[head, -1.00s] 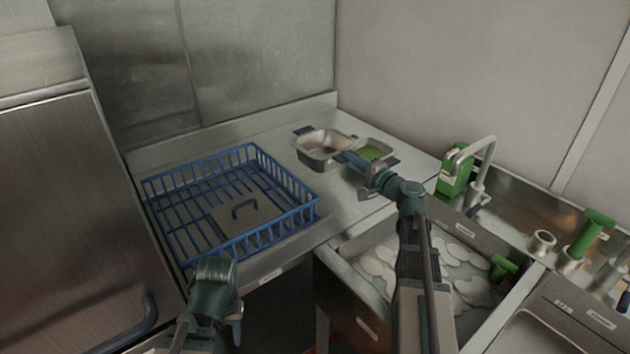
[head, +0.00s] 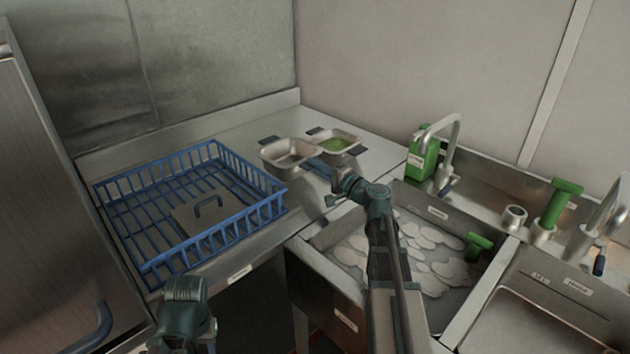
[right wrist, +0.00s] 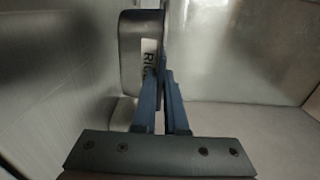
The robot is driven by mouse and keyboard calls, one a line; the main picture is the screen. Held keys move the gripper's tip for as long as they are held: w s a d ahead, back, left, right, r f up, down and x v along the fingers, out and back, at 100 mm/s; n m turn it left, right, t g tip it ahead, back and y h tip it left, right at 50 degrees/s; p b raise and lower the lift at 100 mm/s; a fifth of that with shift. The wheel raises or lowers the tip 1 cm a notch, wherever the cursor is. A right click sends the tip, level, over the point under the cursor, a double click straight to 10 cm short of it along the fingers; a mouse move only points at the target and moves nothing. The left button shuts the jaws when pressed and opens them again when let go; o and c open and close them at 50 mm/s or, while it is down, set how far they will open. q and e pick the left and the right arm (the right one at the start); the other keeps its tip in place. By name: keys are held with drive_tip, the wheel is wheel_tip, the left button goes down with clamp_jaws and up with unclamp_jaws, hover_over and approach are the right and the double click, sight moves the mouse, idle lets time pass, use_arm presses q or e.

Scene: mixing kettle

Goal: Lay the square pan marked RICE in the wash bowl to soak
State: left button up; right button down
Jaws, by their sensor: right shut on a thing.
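The square metal pan (head: 287,154) with a dark handle is at the back of the counter. In the right wrist view the pan (right wrist: 136,32) shows a white label reading "RIC", the rest hidden by my fingers. My right gripper (head: 322,169) is shut on the pan's near side, and its blue fingers (right wrist: 162,98) show in the right wrist view. Whether the pan touches the counter is unclear. The wash bowl (head: 465,227) is the sink with white suds, right of and nearer than the pan. My left gripper (head: 187,312) is low at left; its jaws are unclear.
A second pan (head: 338,136) with green contents stands close beside the first. A blue rack (head: 270,213) stands on the counter at left. A tap (head: 452,150), a green bottle (head: 428,165) and a green-handled tool (head: 478,243) are around the wash bowl. Another basin (head: 545,325) lies at right.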

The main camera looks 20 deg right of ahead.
wheel_tip(320, 180, down, 4)
drive_tip(key=b, duration=0.3)
drive_tip(key=shift+r, duration=0.25)
drive_tip(key=c, duration=1.4)
unclamp_jaws()
drive_tip(key=shift+f+b, duration=0.25)
drive_tip(key=shift+b, duration=0.05)
drive_tip(key=o, duration=0.4)
drive_tip(key=shift+r, duration=0.1)
drive_tip(key=shift+o, duration=0.2)
drive_tip(key=shift+r, duration=0.15)
drive_tip(key=v, duration=1.2)
